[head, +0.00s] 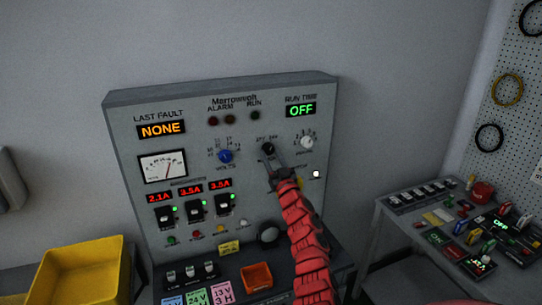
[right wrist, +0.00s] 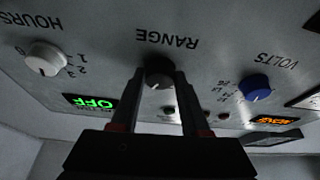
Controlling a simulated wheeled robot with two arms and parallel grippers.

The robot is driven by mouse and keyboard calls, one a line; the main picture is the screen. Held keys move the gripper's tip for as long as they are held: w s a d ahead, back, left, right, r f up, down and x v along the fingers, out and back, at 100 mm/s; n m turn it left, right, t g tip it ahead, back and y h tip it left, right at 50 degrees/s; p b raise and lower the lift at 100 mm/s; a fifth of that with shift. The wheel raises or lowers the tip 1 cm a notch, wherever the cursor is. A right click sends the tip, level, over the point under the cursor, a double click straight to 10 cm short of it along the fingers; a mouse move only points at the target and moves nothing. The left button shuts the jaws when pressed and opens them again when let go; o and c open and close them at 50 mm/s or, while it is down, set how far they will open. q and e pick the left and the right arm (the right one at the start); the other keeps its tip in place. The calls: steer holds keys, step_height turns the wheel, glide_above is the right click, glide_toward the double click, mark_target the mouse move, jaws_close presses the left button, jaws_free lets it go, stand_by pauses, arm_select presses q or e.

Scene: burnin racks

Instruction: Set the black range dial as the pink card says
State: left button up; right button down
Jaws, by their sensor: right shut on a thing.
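The black range dial (head: 267,148) is on the upper middle of the grey panel, between the blue volts dial (head: 226,156) and the white hours dial (head: 307,142). My right gripper (head: 272,163) is shut on the black dial. In the right wrist view the two fingers stand on either side of the range dial (right wrist: 160,72), under an upside-down RANGE label. The dial's pointer and most of its scale are too small or hidden to read. The pink card (head: 223,292) at the panel's foot reads 13 V 3 H. My left gripper is not in view.
Run time display (head: 301,110) reads OFF. Three dark switches with red readouts sit at the panel's left. A green card (head: 197,298) is beside the pink one. An orange bin (head: 257,277), a yellow bin (head: 85,270) and a cluttered side table (head: 405,212) stand around.

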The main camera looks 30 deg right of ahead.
steer(key=shift+d+n+y, duration=0.1)
steer(key=shift+n+y, duration=0.4)
steer(key=shift+n, duration=0.5)
steer(key=n+y, duration=0.1)
steer(key=n, duration=0.1)
steer(key=shift+d+n+p, duration=0.1)
steer(key=shift+n+p, duration=0.2)
steer(key=shift+p, duration=0.05)
steer(key=n+y, duration=0.1)
steer(key=n, duration=0.2)
steer(key=n+y, duration=0.2)
steer(key=n, duration=0.1)
steer(key=shift+s+d+r+g, duration=0.15)
steer(key=shift+d+g, duration=0.05)
steer(key=shift+g, duration=0.2)
steer(key=shift+r+n+g+y, duration=0.1)
steer(key=shift+n+g+y, duration=0.25)
steer(key=shift+n, duration=0.7)
steer(key=shift+r+n+g+y, duration=0.15)
steer(key=shift+n+y, duration=0.4)
steer(key=shift+n, duration=0.5)
steer(key=shift+f, duration=0.1)
steer(key=shift+c, duration=2)
jaws_free()
